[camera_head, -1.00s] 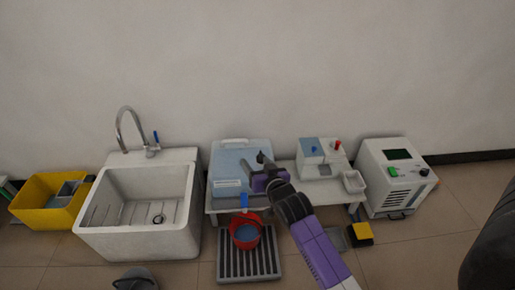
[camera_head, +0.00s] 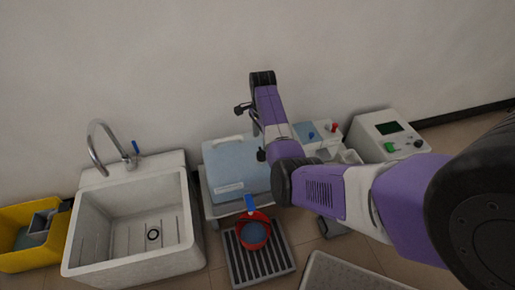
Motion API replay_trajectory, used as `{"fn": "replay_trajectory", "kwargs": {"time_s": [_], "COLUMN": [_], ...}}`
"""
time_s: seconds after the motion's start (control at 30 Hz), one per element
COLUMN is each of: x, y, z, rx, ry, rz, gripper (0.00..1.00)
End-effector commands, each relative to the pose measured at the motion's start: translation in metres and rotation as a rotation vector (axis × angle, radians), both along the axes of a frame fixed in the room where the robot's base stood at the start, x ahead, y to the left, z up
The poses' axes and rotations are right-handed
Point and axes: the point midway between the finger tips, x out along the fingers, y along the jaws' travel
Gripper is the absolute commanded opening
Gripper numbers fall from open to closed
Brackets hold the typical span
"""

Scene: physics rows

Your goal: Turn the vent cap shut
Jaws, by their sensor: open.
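The light-blue container (camera_head: 233,165) with a white handle lies on the low table left of my arm. A small dark knob (camera_head: 261,155) shows at its right side, partly against my arm; it may be the vent cap, but I cannot tell how far it is turned. My gripper (camera_head: 243,109) is small and dark in the view, at the end of the raised purple wrist. It is open and appears empty, above the container and apart from the knob. My arm hides the container's right edge.
A blue tap (camera_head: 250,204) sits above a red bucket (camera_head: 268,241) on a dark grate (camera_head: 233,262). A white sink (camera_head: 83,240) stands left. A box with a red knob (camera_head: 334,127) and a grey machine (camera_head: 372,132) stand right.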

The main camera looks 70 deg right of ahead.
Motion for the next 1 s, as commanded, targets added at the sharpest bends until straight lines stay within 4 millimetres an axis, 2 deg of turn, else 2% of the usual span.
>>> {"fn": "replay_trajectory", "kwargs": {"time_s": [0.17, 0.6, 0.77, 1.0], "x": [-0.004, -0.004, -0.004, -0.004], "y": [0.006, 0.006, 0.005, 0.005], "z": [-0.007, -0.068, -0.077, -0.078], "rx": [0.023, 0.022, 0.021, 0.020], "ry": [0.017, 0.015, 0.014, 0.014], "rz": [-0.057, -0.054, -0.054, -0.053], "gripper": [0.61, 0.61, 0.61, 0.61]}}
